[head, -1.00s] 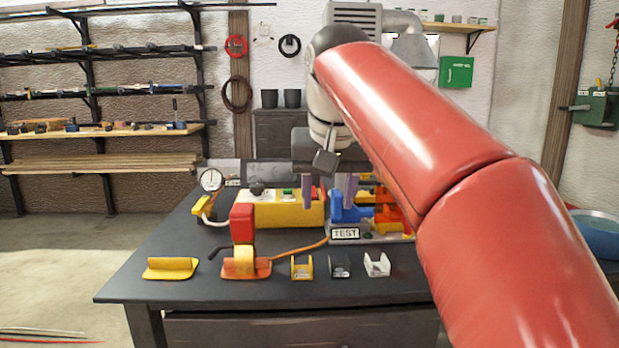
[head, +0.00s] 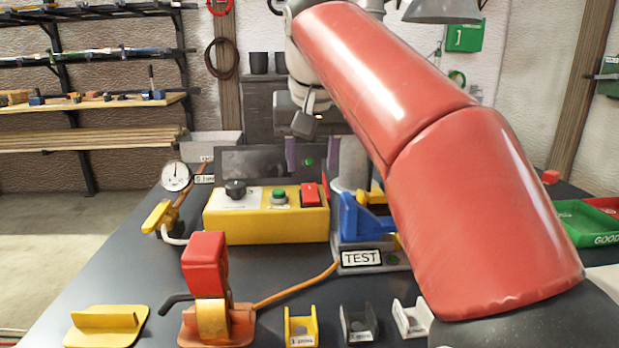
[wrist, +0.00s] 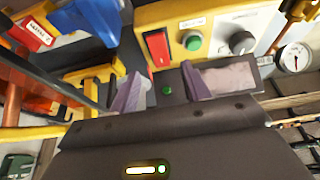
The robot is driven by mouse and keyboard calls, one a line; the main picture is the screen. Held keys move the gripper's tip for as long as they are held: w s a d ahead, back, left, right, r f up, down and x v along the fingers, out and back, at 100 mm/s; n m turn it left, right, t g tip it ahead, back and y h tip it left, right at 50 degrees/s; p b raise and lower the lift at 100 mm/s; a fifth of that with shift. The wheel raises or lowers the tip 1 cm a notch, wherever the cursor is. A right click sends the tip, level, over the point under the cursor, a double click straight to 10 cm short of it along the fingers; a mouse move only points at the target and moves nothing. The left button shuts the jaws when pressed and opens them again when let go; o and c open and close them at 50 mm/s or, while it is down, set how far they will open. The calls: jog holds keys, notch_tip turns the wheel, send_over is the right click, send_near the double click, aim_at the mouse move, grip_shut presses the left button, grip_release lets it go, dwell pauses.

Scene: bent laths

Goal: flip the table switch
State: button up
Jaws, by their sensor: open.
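The red table switch (head: 310,194) sits at the right end of the yellow control box's (head: 265,229) top, beside a green button (head: 279,196) and a black knob (head: 235,189). My gripper (head: 312,165) is open and empty, its two purple fingers pointing down. In the head view it appears just above and behind the switch; whether it touches anything is not clear. In the wrist view the switch (wrist: 158,47) shows upright just beyond the gap between the fingers (wrist: 160,86), apart from them. The green button (wrist: 192,42) is to its right.
A blue clamp fixture (head: 362,218) with a TEST sign (head: 361,257) stands right of the box. A gauge (head: 176,177) stands left. A red-topped orange stand (head: 205,265) and small holders (head: 300,327) line the front. Green and red trays (head: 585,225) are at right.

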aim_at(310, 191)
jog(key=b+x, duration=0.1)
jog(key=x, duration=0.5)
jog(key=c, duration=1)
jog(key=shift+w+r+g+p, duration=0.1)
jog(key=shift+r+g+p, duration=0.1)
jog(key=shift+g+p, duration=0.3)
jog(key=shift+w+f+g, duration=0.2)
jog(key=shift+w+g, duration=0.05)
jog(key=shift+g, duration=0.95)
jog(key=o, duration=1)
